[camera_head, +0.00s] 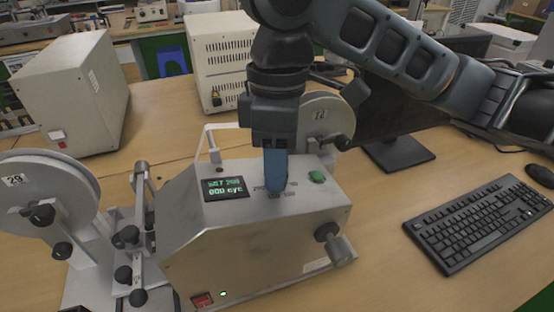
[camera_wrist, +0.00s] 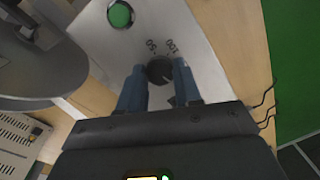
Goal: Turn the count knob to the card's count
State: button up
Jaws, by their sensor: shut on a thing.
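The count knob (camera_wrist: 160,71) is small, round and dark, on the sloped top of a metal test machine (camera_head: 250,245). In the wrist view my gripper (camera_wrist: 159,75) has one blue finger on each side of it, shut on it. Printed marks 50 and 100 show beyond the knob. In the head view my gripper (camera_head: 276,185) points down onto the panel and hides the knob and part of its scale. The display (camera_head: 226,188) has green text; its lower line reads 000 cyc, and its upper line starts with SET, number blurred. I make out no card.
A green button (camera_head: 317,176) sits right of the knob. Reels stand at the machine's left (camera_head: 35,205) and behind my gripper (camera_head: 320,115). A keyboard (camera_head: 480,228) and monitor stand (camera_head: 400,152) are at right. Free table lies behind the machine at left.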

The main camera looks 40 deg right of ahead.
jog(key=n, duration=0.5)
jog(key=shift+s+t, duration=0.1)
jog(key=shift+t, duration=0.3)
jog(key=n+t+b, duration=0.1)
jog(key=n, duration=0.3)
jog(key=shift+f+b, duration=0.1)
jog(key=shift+b, duration=0.25)
jog(key=n+t+b, duration=0.1)
jog(key=n+b, duration=0.1)
jog(key=n, duration=0.3)
jog(key=shift+s+n+b, duration=0.15)
jog(key=shift+n+b, duration=0.15)
jog(key=shift+n, duration=0.1)
jog(key=shift+n+b, duration=1.15)
jog(key=shift+n, duration=1.05)
jog(key=o, duration=1)
jog(key=shift+o, duration=0.2)
jog(key=shift+s, duration=0.1)
